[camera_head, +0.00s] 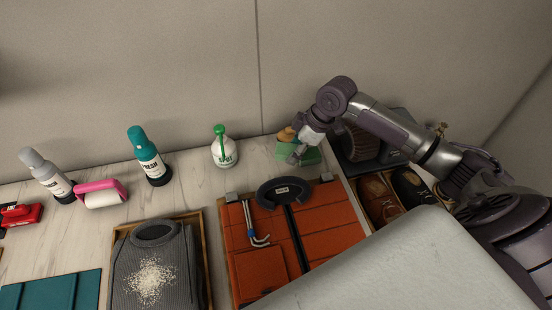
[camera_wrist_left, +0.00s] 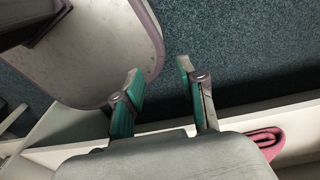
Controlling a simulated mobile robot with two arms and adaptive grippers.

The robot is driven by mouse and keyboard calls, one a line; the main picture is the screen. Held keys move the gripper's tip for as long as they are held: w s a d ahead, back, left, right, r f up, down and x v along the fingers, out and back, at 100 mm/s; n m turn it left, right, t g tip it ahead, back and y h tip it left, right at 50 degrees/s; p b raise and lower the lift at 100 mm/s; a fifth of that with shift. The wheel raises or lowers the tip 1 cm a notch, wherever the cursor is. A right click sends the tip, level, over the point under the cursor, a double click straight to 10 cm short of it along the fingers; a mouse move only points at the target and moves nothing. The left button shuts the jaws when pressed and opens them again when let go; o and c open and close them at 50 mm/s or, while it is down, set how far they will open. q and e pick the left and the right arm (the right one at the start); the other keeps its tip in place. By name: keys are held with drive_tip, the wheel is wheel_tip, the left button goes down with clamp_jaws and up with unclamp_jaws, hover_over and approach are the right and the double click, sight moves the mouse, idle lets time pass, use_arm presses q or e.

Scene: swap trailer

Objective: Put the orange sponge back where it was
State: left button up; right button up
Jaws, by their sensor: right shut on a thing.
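The orange sponge (camera_head: 286,134) shows as a small tan-orange patch at the back of the counter, partly hidden by my right gripper. My right gripper (camera_head: 297,152) is shut on it, beside and partly over a green block (camera_head: 312,157). Whether the sponge touches the green block cannot be told. My left gripper (camera_wrist_left: 160,68) shows only in the left wrist view, open, with nothing between its fingers, above a blue speckled floor (camera_wrist_left: 235,50).
An orange-red panel (camera_head: 330,225) and a crumb-covered grey mat (camera_head: 185,260) lie in front. Shoes (camera_head: 380,200) sit right.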

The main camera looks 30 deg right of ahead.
sight(283, 146)
drive_tip(key=w+a+f, duration=0.2)
drive_tip(key=w+a, duration=0.1)
drive_tip(key=shift+f, duration=0.1)
drive_tip(key=shift+w+f+p, duration=0.1)
drive_tip(key=shift+f+p, duration=0.1)
drive_tip(key=shift+p, duration=0.1)
wheel_tip(283, 146, down, 3)
drive_tip(key=shift+f+p, duration=0.15)
drive_tip(key=shift+p, duration=0.35)
use_arm(q)
drive_tip(key=shift+w+a+r, duration=0.15)
drive_tip(key=shift+a+r, duration=0.2)
drive_tip(key=shift+r, duration=0.15)
drive_tip(key=shift+w+a+r, duration=0.15)
drive_tip(key=shift+a+r, duration=0.15)
drive_tip(key=shift+r, duration=0.2)
use_arm(e)
drive_tip(key=shift+f, duration=0.35)
drive_tip(key=shift+f, duration=0.1)
drive_tip(key=o, duration=1)
use_arm(q)
drive_tip(key=shift+d, duration=0.1)
